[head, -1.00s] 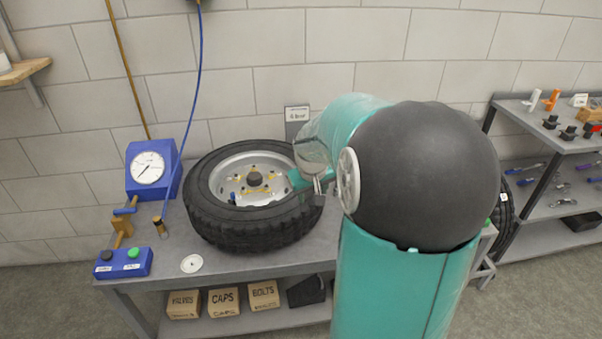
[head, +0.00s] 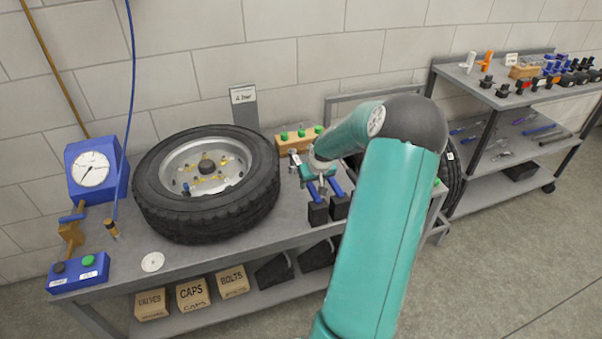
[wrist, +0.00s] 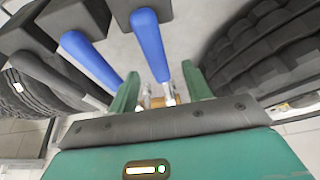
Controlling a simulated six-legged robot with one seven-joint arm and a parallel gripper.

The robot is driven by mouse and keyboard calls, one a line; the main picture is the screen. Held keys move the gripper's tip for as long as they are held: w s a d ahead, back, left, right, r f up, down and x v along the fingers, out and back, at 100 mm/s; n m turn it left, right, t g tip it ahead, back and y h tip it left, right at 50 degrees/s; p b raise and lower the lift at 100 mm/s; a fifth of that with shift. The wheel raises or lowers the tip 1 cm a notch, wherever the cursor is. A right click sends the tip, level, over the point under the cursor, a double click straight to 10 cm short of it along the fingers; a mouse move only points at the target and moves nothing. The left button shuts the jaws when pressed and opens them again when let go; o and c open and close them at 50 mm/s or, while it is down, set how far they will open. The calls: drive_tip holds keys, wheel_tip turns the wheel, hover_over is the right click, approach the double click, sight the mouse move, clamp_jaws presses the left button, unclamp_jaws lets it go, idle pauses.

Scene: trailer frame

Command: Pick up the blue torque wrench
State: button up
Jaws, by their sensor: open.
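Two blue-handled tools stand close together on the bench in the head view, a left one (head: 315,194) and a right one (head: 336,187), each by a black block. I cannot tell which is the torque wrench. My gripper (head: 318,176) is just behind and above them. In the wrist view, one blue handle (wrist: 149,42) with a silver shaft lines up between the open fingers of my gripper (wrist: 160,74); a second blue handle (wrist: 91,59) lies left of the left finger. I see no grip on either, and contact cannot be told.
A mounted tyre (head: 148,200) lies left of my gripper on the bench (head: 225,248). A wooden block with green-topped pieces (head: 292,143) stands behind. Another tyre (head: 452,180) stands to the right, partly hidden by my arm. A shelf (head: 455,80) at right holds more tools.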

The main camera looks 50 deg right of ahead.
sight(312, 185)
drive_tip(key=x, duration=0.5)
drive_tip(key=shift+w+d+f, duration=0.1)
drive_tip(key=shift+d+f, duration=0.1)
drive_tip(key=shift+f, duration=0.15)
drive_tip(key=shift+c, duration=0.2)
drive_tip(key=shift+r, duration=0.1)
clamp_jaws()
